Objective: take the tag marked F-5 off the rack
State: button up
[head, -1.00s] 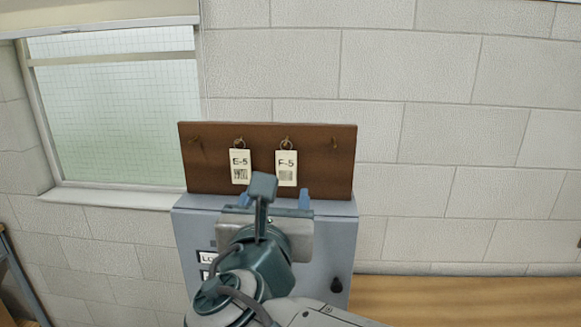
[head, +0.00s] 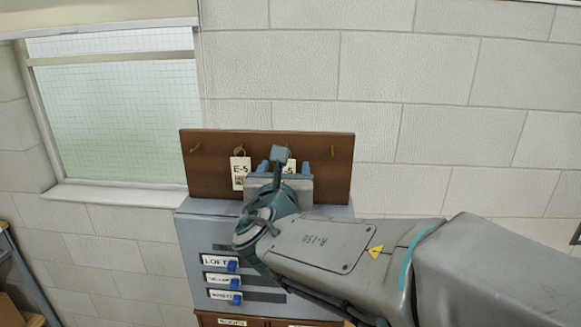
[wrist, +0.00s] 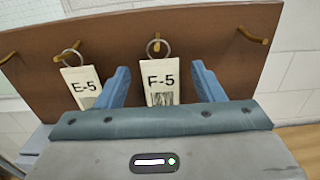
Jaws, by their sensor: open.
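The tag marked F-5 (wrist: 161,80) hangs by a ring from a hook on the brown rack (wrist: 222,52). In the head view the F-5 tag (head: 291,165) is mostly hidden behind my gripper. My gripper (wrist: 160,82) is open, with one blue finger on each side of the F-5 tag in the wrist view. I cannot tell how deep the tag sits between them. The tag marked E-5 (wrist: 84,86) hangs on the hook to the left, close to my left finger; it also shows in the head view (head: 240,172).
The rack has bare hooks at its left (head: 194,151) and right (head: 334,152) ends. A grey cabinet (head: 200,228) with labelled blue switches stands below it. A window (head: 115,110) is at the left. The block wall (head: 450,110) to the right is clear.

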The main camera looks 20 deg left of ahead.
jog(key=shift+w+a, duration=0.1)
jog(key=shift+w, duration=0.1)
jog(key=c, duration=1.1)
jog(key=shift+o, duration=0.2)
jog(key=shift+r+b, duration=0.1)
jog(key=shift+b, duration=0.3)
jog(key=shift+s+r, duration=0.15)
jog(key=shift+s, duration=0.05)
jog(key=b+v, duration=0.4)
jog(key=v, duration=1.3)
jog(key=shift+s, duration=0.35)
jog(key=shift+r, duration=0.3)
